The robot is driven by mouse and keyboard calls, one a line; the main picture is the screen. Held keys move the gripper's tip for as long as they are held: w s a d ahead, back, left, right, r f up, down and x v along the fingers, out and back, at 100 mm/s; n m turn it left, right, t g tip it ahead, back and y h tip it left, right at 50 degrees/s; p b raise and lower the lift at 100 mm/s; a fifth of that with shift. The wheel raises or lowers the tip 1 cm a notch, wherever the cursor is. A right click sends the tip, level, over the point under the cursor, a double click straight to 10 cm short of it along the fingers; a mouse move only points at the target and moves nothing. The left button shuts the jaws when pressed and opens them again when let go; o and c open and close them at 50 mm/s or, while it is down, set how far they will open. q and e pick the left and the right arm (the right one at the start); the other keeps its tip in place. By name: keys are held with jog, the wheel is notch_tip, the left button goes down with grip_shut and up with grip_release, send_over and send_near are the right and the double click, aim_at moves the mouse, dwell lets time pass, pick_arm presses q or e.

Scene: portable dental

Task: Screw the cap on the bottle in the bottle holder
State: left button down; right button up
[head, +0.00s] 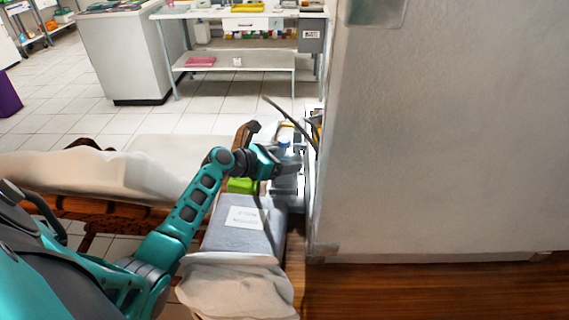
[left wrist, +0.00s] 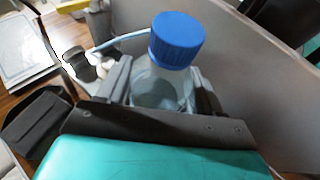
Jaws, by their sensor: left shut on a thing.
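A clear bottle (left wrist: 160,88) with a blue cap (left wrist: 177,38) stands in the middle of the left wrist view. The cap sits on top of the bottle's neck; whether it is screwed tight I cannot tell. My left gripper (left wrist: 163,88) is shut on the bottle's body below the cap, one finger on each side. In the head view my left gripper (head: 287,162) reaches to the narrow area beside the wall, where the bottle (head: 285,138) is small and partly hidden. I cannot make out the bottle holder clearly. My right gripper is not in view.
A pale blue tube (left wrist: 122,42) runs beside the cap. A grey panel (left wrist: 255,75) stands close to the right of the bottle. In the head view, a grey box (head: 238,230) and a green object (head: 242,186) lie by my arm. A large wall (head: 440,130) blocks the right.

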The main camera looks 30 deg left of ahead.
pick_arm(q)
jog(key=shift+f, duration=0.1)
jog(key=shift+f, duration=0.1)
jog(key=shift+c, duration=2.3)
grip_release()
jog(key=shift+r, duration=0.2)
jog(key=p+v, duration=0.1)
jog(key=v, duration=0.6)
jog(key=shift+s+p, duration=0.25)
jog(key=shift+p, duration=0.15)
jog(key=shift+a, duration=0.1)
